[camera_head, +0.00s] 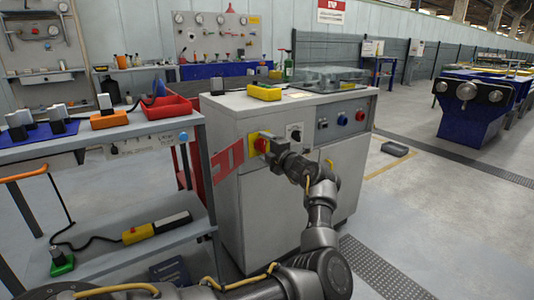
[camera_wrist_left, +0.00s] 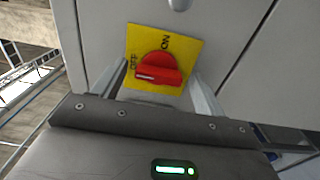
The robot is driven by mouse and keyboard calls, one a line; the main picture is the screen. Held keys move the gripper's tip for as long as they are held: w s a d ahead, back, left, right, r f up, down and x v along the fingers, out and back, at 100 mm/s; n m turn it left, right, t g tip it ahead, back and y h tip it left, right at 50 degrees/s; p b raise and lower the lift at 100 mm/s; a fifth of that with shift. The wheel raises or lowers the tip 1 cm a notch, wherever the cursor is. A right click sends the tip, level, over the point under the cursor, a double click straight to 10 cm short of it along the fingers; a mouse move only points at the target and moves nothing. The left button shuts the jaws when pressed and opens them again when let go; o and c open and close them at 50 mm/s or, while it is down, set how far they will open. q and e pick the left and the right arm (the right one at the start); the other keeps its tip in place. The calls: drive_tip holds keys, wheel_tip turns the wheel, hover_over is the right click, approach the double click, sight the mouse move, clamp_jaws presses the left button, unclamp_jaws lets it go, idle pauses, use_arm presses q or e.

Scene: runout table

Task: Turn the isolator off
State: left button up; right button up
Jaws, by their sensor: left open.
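The isolator is a red rotary knob (camera_wrist_left: 158,70) on a yellow plate (camera_wrist_left: 190,50) marked OFF at its left and ON at its upper right. The knob's bar lies roughly crosswise in the left wrist view, with a pale mark toward its left end, on the OFF side. In the head view the red knob (camera_head: 261,145) sits on the grey cabinet's front, partly hidden by my gripper. My left gripper (camera_head: 272,147) is open, its two fingers (camera_wrist_left: 162,88) on either side of the knob. Contact cannot be told. My right gripper is out of view.
The grey cabinet (camera_head: 240,210) also carries a black rotary switch (camera_head: 294,132), a blue button (camera_head: 342,119) and a red button (camera_head: 360,116). A workbench with a red bin (camera_head: 168,109) stands at left. Open floor (camera_head: 420,210) lies to the right.

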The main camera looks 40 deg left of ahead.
use_arm(q)
drive_tip(key=shift+r, duration=0.1)
